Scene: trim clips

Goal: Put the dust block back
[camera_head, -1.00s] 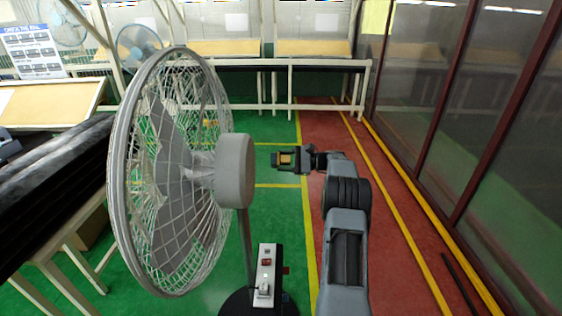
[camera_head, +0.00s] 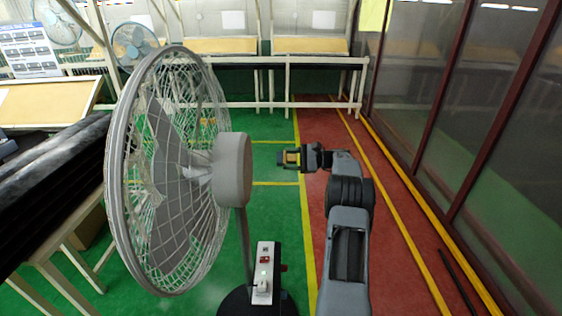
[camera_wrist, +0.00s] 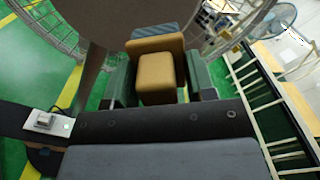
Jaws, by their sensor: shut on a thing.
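My gripper (camera_head: 288,158) is shut on a small tan block (camera_wrist: 157,72), which I take to be the dust block. In the wrist view the block sits between the two dark green-grey fingers. Another tan piece with a grey-blue top shows just behind it; I cannot tell whether it is part of the same block. In the head view the held block (camera_head: 291,157) is a small yellowish patch in the jaws, in the air right of the fan's motor housing.
A large grey pedestal fan (camera_head: 232,170) with a wire cage stands close on the left. Its switch box (camera_head: 264,272) is below, on the base. White-framed benches (camera_head: 290,83) stand at the back. Glass panels (camera_head: 430,115) line the right. The red floor strip (camera_head: 400,240) looks mostly clear.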

